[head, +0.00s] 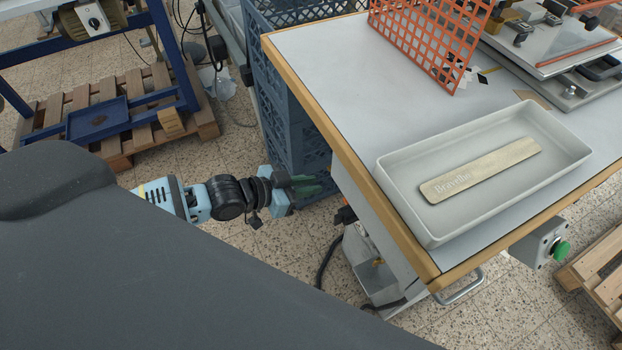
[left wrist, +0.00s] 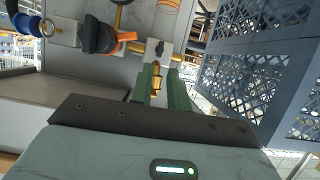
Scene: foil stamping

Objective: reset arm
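My left gripper (head: 311,185) is beside the table's left edge, below the height of the tabletop, with its green fingers pointing right. In the left wrist view its two fingers (left wrist: 165,88) stand a little apart, with a brass-coloured part of the machinery showing behind the gap. I see nothing held between them. My right gripper is in neither view. A pale grey tray (head: 400,199) sits at the table's front corner. A brass-coloured nameplate (head: 480,171) with lettering lies in it, apart from my gripper.
The table (head: 340,70) has a wooden edge close to my left gripper. Blue-grey crates (head: 287,110) stand behind the gripper and also show in the left wrist view (left wrist: 255,75). An orange grid rack (head: 430,35) and a press (head: 555,45) stand at the back.

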